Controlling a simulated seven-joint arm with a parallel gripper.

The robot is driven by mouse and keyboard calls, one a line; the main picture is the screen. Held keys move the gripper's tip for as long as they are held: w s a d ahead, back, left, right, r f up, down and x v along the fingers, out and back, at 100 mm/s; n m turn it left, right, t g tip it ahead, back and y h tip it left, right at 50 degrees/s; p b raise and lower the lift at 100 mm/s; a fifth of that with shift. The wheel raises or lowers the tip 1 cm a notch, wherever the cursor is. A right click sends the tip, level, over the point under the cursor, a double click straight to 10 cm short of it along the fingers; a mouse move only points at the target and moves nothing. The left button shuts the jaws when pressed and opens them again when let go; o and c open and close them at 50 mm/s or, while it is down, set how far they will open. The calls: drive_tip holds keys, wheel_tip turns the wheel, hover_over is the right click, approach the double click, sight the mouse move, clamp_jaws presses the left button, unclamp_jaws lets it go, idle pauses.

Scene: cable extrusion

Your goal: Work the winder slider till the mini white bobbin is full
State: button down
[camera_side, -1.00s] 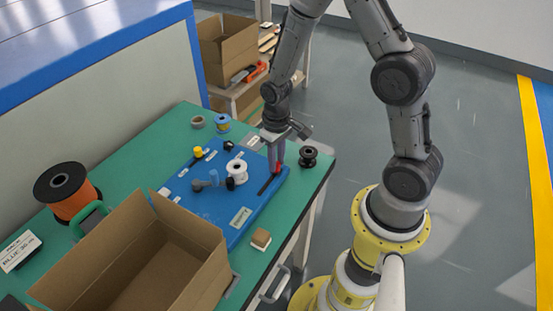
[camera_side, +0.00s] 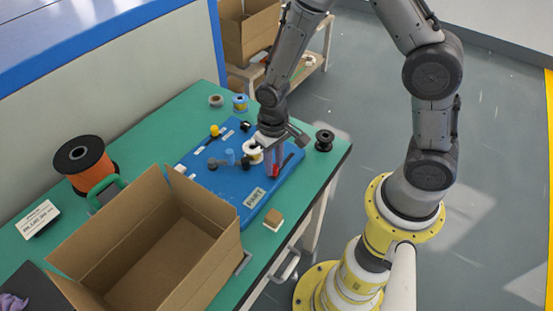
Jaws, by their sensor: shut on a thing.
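The blue winder board (camera_side: 223,181) lies on the green table. The white bobbin (camera_side: 252,154) stands on it, partly hidden behind my gripper; how full it is cannot be seen. The red slider (camera_side: 276,170) sits at the lower-left part of its dark slot (camera_side: 288,160), at the board's right side. My gripper (camera_side: 272,173) points down to the right of the bobbin and is shut on the red slider.
An open cardboard box (camera_side: 215,218) stands at the front of the table. An orange spool (camera_side: 91,171) is at the left. A black spool (camera_side: 324,140) stands near the right edge. A small brown-and-white block (camera_side: 273,219) lies in front of the board.

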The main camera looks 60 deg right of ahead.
drive_tip(key=shift+w+a+r, duration=0.1)
drive_tip(key=shift+a, duration=0.2)
drive_tip(key=c, duration=1)
unclamp_jaws()
drive_tip(key=o, duration=0.3)
wheel_tip(320, 180, up, 14)
drive_tip(key=shift+f, duration=0.1)
